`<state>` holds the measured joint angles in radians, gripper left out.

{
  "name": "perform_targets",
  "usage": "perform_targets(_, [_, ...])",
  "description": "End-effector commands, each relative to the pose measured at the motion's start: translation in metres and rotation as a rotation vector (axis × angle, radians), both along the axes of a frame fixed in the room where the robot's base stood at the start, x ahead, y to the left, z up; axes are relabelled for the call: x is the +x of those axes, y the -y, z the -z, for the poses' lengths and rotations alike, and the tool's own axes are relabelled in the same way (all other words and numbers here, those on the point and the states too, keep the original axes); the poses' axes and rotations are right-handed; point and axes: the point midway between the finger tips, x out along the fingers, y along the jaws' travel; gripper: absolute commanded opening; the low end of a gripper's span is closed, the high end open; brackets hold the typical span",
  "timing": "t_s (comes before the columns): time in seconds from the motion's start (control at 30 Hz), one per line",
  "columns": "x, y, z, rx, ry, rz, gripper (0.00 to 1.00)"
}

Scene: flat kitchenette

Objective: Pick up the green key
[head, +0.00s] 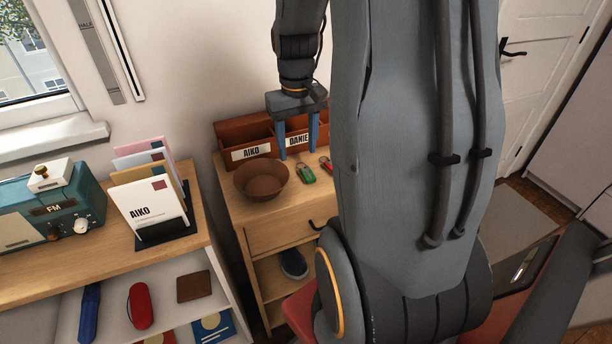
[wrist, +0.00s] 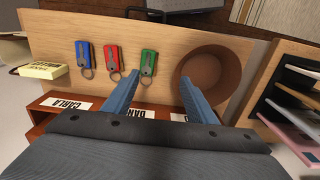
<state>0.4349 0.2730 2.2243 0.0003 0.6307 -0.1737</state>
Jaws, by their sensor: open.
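The green key (head: 306,173) lies on the wooden cabinet top, just right of the brown bowl (head: 262,180). In the wrist view the green key (wrist: 148,66) lies between a red key (wrist: 113,62) on its left and the bowl (wrist: 205,75) on its right. A blue key (wrist: 84,57) lies further left. My gripper (head: 298,156) is open and empty, pointing down above the cabinet top near the green key. In the wrist view my gripper's fingertips (wrist: 158,82) are spread, with the green key beyond the left fingertip. The red key (head: 325,164) is partly hidden by my arm in the head view.
Name-labelled wooden trays (head: 250,150) stand along the wall behind the keys. A letter holder with envelopes (head: 148,210) and a teal radio (head: 45,210) stand on the left shelf. A yellow block (wrist: 43,70) lies left of the keys.

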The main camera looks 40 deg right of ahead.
Motion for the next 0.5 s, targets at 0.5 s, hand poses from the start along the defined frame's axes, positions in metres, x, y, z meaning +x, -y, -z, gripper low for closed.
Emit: perform_targets(0.5, [-0.001, 0.023, 0.036, 0.008, -0.016, 0.026, 0.52])
